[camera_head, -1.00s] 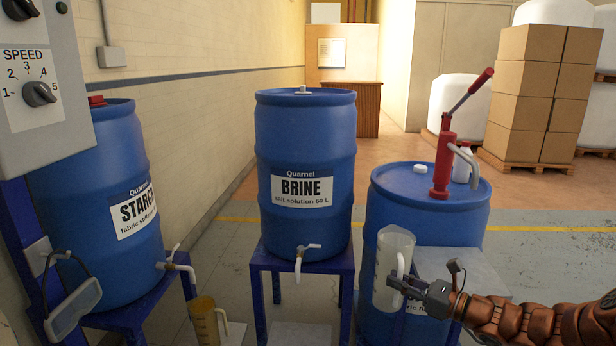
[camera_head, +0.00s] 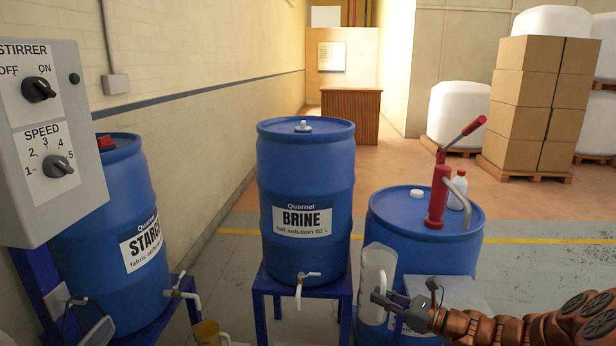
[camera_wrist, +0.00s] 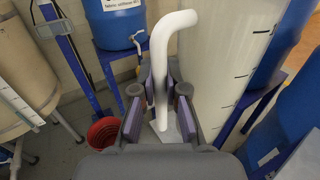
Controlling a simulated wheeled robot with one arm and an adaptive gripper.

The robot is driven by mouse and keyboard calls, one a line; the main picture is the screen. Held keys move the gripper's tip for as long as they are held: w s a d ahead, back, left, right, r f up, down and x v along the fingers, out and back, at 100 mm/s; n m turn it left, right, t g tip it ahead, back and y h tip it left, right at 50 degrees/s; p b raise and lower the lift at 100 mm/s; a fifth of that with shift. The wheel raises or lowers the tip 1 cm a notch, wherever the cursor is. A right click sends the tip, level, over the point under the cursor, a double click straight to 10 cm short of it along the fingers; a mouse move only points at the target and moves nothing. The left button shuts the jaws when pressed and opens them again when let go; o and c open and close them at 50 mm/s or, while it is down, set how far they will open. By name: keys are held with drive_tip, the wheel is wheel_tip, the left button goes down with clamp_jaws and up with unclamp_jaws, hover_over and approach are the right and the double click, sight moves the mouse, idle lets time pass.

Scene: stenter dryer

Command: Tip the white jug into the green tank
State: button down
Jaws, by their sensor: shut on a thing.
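The white jug (camera_head: 379,262) is a tall, translucent white jug with a side handle. It is about upright in front of the right-hand blue drum in the head view. My gripper (camera_head: 380,299) is shut on its handle. In the wrist view the curved white handle (camera_wrist: 165,45) passes between the fingers of my gripper (camera_wrist: 159,85), and the jug's marked wall (camera_wrist: 222,75) stands to the right. What is inside the jug cannot be made out. No tank that is clearly green shows in either view.
Blue drums marked STARCH (camera_head: 110,225) and BRINE (camera_head: 305,180) stand on blue stands with taps. A right-hand drum (camera_head: 385,205) carries a red hand pump (camera_head: 438,197). An amber jug (camera_head: 208,334) is low down. A control panel (camera_head: 45,140) is at left. The wrist view shows a red bucket (camera_wrist: 103,131) and beige tank (camera_wrist: 22,65).

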sight(384, 281)
drive_tip(key=shift+r+p, duration=2.45)
drive_tip(key=shift+p, duration=0.85)
drive_tip(key=shift+r, duration=0.15)
